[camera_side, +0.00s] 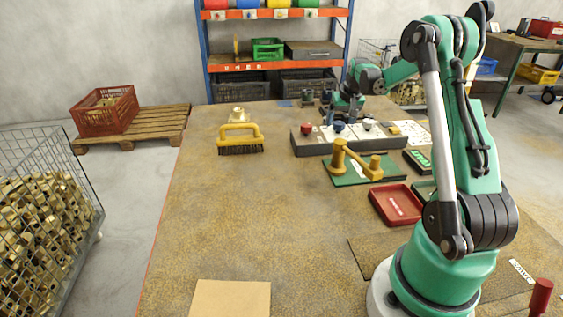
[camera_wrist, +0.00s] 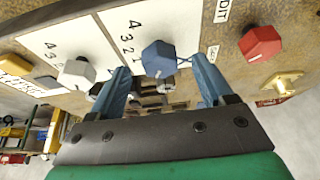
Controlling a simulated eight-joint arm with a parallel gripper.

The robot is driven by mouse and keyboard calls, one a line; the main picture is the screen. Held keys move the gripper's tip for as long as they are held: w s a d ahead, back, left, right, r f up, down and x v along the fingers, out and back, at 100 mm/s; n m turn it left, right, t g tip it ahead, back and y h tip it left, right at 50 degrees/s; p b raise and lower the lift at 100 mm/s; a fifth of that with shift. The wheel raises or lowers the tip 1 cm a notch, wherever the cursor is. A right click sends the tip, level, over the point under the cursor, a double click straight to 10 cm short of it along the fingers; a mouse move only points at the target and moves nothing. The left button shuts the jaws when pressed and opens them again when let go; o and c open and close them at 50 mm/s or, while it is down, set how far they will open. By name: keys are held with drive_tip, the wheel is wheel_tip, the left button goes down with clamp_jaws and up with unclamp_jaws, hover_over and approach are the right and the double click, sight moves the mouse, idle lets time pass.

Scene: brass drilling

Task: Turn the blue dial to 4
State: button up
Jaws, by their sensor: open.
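The blue dial (camera_wrist: 158,58) is a faceted knob on a panel with a white scale; 4, 3 and 2 can be read beside it. Its pointer setting cannot be told. My gripper (camera_wrist: 160,70) is open, with one blue-grey finger on each side of the dial in the wrist view; contact cannot be told. In the side view the blue dial (camera_side: 339,126) sits mid-row on a grey box (camera_side: 330,145), with my gripper (camera_side: 344,115) just behind and above it.
A red dial (camera_wrist: 260,42) and a white dial (camera_wrist: 76,73) flank the blue one. A yellow-handled brush (camera_side: 240,138) stands left. The table's front left is mostly clear.

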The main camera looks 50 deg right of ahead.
drive_tip(key=shift+w+d+f, duration=0.15)
drive_tip(key=shift+f, duration=0.35)
drive_tip(key=shift+c, duration=0.2)
clamp_jaws()
